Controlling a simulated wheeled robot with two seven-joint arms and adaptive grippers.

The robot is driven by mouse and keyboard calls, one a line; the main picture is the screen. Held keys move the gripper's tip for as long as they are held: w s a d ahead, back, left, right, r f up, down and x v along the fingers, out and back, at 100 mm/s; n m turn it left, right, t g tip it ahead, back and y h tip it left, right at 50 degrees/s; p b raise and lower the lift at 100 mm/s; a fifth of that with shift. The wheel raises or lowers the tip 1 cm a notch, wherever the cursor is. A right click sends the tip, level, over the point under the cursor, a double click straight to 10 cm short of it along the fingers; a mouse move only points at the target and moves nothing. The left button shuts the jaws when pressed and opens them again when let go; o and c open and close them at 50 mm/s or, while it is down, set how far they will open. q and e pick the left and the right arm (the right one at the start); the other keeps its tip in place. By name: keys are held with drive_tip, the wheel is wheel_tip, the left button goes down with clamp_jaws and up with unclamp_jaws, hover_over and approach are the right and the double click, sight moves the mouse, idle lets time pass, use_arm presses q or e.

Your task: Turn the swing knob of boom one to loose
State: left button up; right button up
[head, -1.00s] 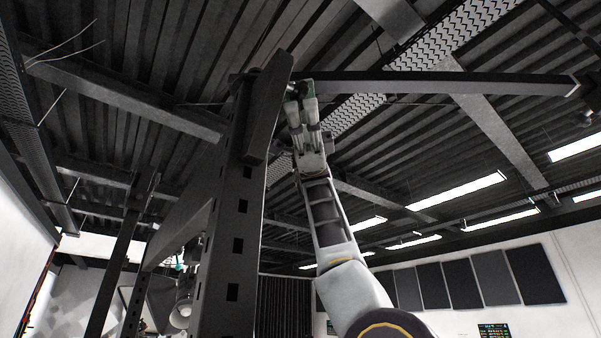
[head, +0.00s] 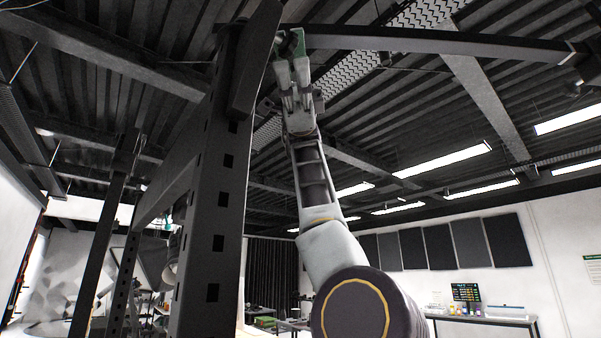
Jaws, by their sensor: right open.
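Boom one appears to be the long dark beam (head: 440,42) running right from the top of the dark perforated post (head: 212,215); no label is readable. A small green knob (head: 298,42) sits at the beam's left end, by the post, partly hidden by my fingers. I cannot tell its turned position. My right gripper (head: 290,62) reaches up from below, its fingers pointing up and open. The fingertips are at or just under the knob; contact is not clear. My left gripper is out of view.
The dark post and its upright plate (head: 254,65) stand close on the left of my right arm. A second post (head: 105,235) stands further left. A bench (head: 485,319) with small items is far back right. Open air lies right of my arm, under the beam.

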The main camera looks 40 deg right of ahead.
drive_tip(key=shift+f+m+g+y, duration=0.15)
drive_tip(key=shift+m+g+y, duration=0.2)
drive_tip(key=shift+m+y, duration=0.45)
drive_tip(key=shift+f+m+g+y, duration=0.15)
drive_tip(key=shift+m+g+y, duration=0.3)
drive_tip(key=shift+m, duration=0.55)
drive_tip(key=shift+s+f+m+t+y, duration=0.1)
drive_tip(key=shift+m+t+y, duration=0.1)
drive_tip(key=shift+m+y, duration=0.85)
drive_tip(key=shift+s+f+m+t+y, duration=0.1)
drive_tip(key=shift+m+t+y, duration=0.1)
drive_tip(key=shift+m+y, duration=0.8)
drive_tip(key=shift+s+f+m+t+y, duration=0.1)
drive_tip(key=shift+m+t+y, duration=0.35)
drive_tip(key=shift+m, duration=0.55)
drive_tip(key=shift+m+t+y, duration=0.25)
drive_tip(key=shift+m+y, duration=0.3)
drive_tip(key=shift+m, duration=0.4)
drive_tip(key=shift+s+m+t+y, duration=0.15)
drive_tip(key=shift+m+t+y, duration=1.35)
drive_tip(key=shift+m, duration=0.8)
drive_tip(key=shift+s+m+t+y, duration=0.15)
drive_tip(key=shift+m+t+y, duration=0.55)
drive_tip(key=shift+m+t, duration=1.65)
drive_tip(key=shift+s+m+t+y, duration=0.1)
drive_tip(key=shift+m+t+y, duration=0.6)
drive_tip(key=shift+m+t, duration=1.6)
